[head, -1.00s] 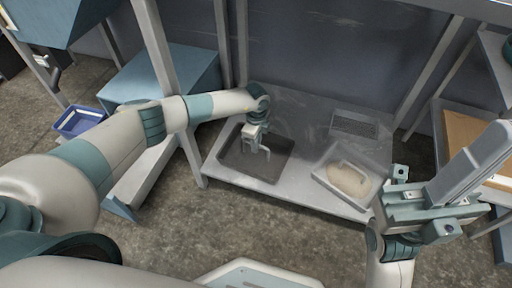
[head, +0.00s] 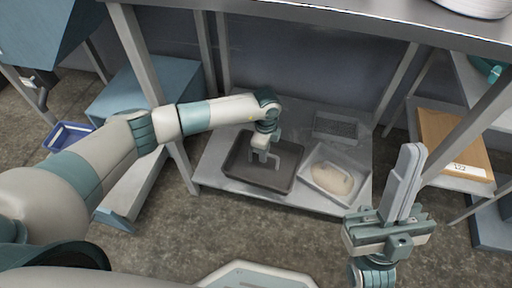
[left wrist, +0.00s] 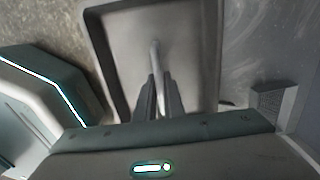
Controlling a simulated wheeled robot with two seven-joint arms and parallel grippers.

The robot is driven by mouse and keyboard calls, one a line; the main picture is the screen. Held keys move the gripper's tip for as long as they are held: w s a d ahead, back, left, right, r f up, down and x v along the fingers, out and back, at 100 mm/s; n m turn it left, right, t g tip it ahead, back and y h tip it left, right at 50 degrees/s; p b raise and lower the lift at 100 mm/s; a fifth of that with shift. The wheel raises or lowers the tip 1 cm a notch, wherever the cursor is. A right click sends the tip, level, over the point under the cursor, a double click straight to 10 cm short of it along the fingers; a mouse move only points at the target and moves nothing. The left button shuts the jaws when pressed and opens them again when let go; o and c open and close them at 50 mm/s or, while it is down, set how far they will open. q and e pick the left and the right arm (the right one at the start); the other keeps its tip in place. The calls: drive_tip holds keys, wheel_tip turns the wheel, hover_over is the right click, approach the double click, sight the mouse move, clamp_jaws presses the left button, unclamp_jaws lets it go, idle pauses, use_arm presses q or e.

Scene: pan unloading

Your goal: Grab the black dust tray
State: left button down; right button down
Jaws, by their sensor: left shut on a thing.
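The black dust tray (head: 240,180) is a dark, shallow rectangular pan with a raised bar handle, at the lower shelf's left part in the head view. It fills the upper middle of the left wrist view (left wrist: 124,84). My left gripper (head: 263,157) reaches down into it, and its fingers (left wrist: 160,98) are shut on the pale handle. I cannot tell whether the tray's underside touches the shelf. My right gripper (head: 403,180) points upward at the right, away from the tray; its long grey fingers lie close together with nothing seen between them.
A light tray (head: 355,197) with a tan mound stands close right of the black tray. A dark grille piece (head: 335,127) lies behind it. The grey shelf (head: 215,150) has posts at its corners and a tabletop (head: 330,20) above. A blue bin (head: 68,135) stands left.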

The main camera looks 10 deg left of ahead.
use_arm(q)
drive_tip(key=shift+s+d+r, duration=0.15)
drive_tip(key=shift+d+r, duration=0.1)
drive_tip(key=shift+d, duration=0.1)
idle(0.4)
